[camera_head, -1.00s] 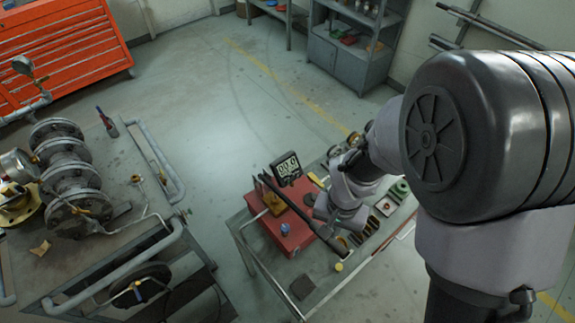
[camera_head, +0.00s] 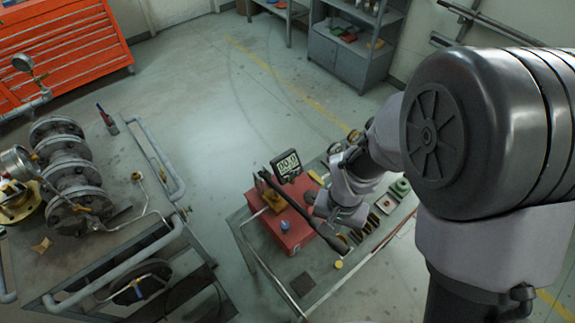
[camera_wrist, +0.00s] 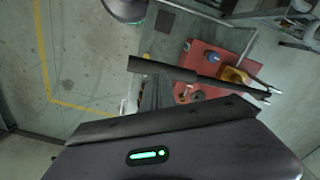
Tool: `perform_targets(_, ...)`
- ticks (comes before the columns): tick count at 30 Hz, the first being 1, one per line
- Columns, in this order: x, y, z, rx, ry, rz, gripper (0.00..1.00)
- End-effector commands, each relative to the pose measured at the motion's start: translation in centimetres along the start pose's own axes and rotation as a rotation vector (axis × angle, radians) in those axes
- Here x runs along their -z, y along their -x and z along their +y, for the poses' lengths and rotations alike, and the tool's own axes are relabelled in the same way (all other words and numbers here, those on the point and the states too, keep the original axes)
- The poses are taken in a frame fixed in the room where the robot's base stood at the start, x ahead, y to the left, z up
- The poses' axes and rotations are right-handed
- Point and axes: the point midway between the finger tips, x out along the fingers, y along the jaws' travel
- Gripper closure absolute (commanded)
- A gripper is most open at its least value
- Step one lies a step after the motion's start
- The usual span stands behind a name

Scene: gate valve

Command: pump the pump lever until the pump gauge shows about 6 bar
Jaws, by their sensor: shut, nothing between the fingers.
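The pump is a red box (camera_head: 291,236) on a small cart, and it also shows in the wrist view (camera_wrist: 208,72). Its long black lever (camera_head: 328,236) runs slantwise across the box; in the wrist view the lever (camera_wrist: 175,70) crosses above my fingers. My gripper (camera_wrist: 155,94) is shut and empty, close to the lever's grip end. I cannot tell whether it touches the lever. In the head view my wrist hides the fingertips.
The cart top (camera_head: 318,284) also holds a green part (camera_head: 401,187), small trays and a yellow cap (camera_head: 338,265). A bench with a flanged valve assembly (camera_head: 72,172) stands to the left. Open floor lies between bench and cart. A grey cabinet (camera_head: 345,50) stands at the back.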

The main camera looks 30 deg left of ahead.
Motion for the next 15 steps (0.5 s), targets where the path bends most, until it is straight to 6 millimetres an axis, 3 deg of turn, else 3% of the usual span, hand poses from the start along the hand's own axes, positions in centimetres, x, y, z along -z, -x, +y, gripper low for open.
perform_targets(15, 0.0, -6.2, 0.0, 0.000, 0.000, -0.001, 1.00)
